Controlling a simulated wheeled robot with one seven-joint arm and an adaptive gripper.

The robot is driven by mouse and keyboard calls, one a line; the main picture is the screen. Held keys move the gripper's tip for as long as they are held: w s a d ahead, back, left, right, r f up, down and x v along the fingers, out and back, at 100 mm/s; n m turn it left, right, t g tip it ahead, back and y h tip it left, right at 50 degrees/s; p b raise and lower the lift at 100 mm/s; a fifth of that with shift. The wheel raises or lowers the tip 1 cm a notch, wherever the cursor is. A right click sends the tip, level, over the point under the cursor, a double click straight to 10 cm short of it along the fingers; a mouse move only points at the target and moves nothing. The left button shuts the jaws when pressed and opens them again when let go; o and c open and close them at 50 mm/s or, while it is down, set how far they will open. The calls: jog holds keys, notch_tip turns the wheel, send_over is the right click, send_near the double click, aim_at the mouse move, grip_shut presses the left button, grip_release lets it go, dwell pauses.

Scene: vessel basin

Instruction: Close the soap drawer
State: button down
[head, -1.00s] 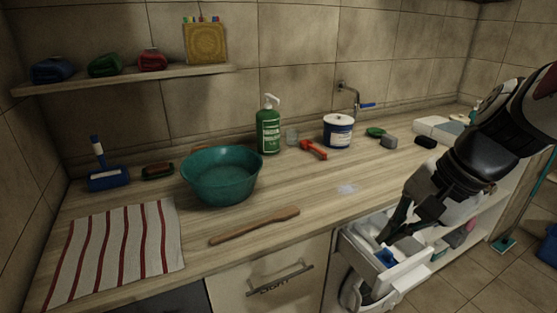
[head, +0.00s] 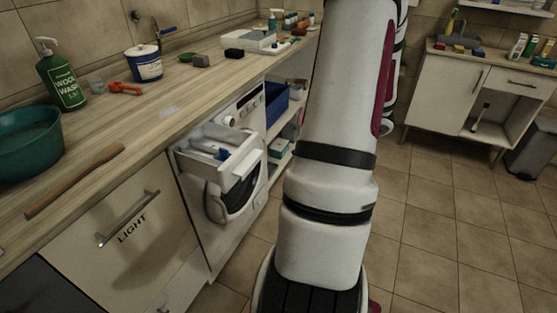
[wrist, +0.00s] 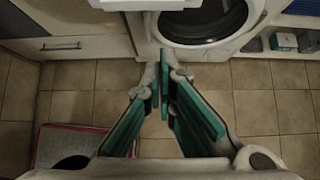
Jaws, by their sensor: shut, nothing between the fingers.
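The soap drawer (head: 241,172) is a white tray pulled out of the top left of the white washing machine (head: 247,117). It stands open in the head view, with white and blue items inside. In the wrist view a pale edge, apparently the drawer front (wrist: 172,5), shows at the top, above the round machine door (wrist: 205,22). My gripper (wrist: 164,68) has its teal-padded fingers drawn together, empty, in front of the machine and below the drawer in the picture. In the head view my arm hides the gripper.
A wooden worktop (head: 160,118) runs above the machine, with a bottle (head: 62,80), a tub (head: 144,64) and a stick (head: 75,180) on it. A cabinet marked LIGHT (head: 130,230) is left of the machine. Tiled floor (head: 430,220) is free to the right.

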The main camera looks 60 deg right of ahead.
aim_at(215, 153)
jog(key=w+r+b+x, duration=0.1)
jog(key=w+r+x, duration=0.1)
jog(key=x, duration=1)
jog(key=shift+a, duration=0.15)
jog(key=shift+w, duration=0.2)
jog(key=w+b, duration=0.1)
jog(key=w, duration=0.5)
jog(key=w+a+b, duration=0.1)
jog(key=w, duration=0.5)
jog(key=w+b, duration=0.1)
jog(key=w, duration=0.5)
jog(key=shift+a+b, duration=0.25)
jog(key=shift+b, duration=0.15)
jog(key=shift+w+r, duration=0.1)
jog(key=shift+w, duration=0.6)
jog(key=shift+a, duration=0.1)
